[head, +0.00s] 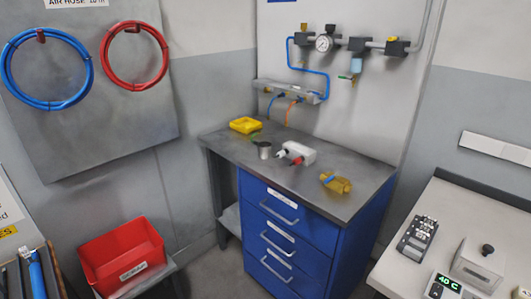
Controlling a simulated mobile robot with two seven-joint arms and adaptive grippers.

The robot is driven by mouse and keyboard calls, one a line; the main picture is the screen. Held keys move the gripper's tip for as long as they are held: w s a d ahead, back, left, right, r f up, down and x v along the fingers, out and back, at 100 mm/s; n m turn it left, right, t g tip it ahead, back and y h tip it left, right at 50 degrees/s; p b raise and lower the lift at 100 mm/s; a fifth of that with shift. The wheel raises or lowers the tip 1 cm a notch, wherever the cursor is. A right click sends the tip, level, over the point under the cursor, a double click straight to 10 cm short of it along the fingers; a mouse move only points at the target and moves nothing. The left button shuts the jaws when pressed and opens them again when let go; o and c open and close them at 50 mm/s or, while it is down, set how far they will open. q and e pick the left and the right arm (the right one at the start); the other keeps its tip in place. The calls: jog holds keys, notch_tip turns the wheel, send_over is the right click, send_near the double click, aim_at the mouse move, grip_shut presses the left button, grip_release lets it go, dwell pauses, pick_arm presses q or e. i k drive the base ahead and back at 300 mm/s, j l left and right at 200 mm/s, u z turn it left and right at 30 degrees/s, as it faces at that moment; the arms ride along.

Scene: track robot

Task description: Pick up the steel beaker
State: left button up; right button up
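The steel beaker (264,151) is a small grey metal cup. It stands upright on the grey top of the workbench (228,150), near the middle of the bench. A white box-like part (298,152) with red and white fittings is close on its right. Whether the two touch is too small to tell. A small green item (255,136) lies just behind the beaker. Neither of my grippers is in view.
A yellow tray (245,125) and an amber object (336,183) are also on the bench, above blue drawers (288,238). A red bin (122,255) stands at lower left. A white table with devices (417,236) is at right. Pneumatic fittings hang behind.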

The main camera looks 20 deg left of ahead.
aim_at(265, 150)
jog(key=i+j+z, duration=0.4)
jog(key=i+j, duration=0.15)
jog(key=i+j+z, duration=0.4)
jog(key=j, duration=0.3)
jog(key=i+l, duration=0.05)
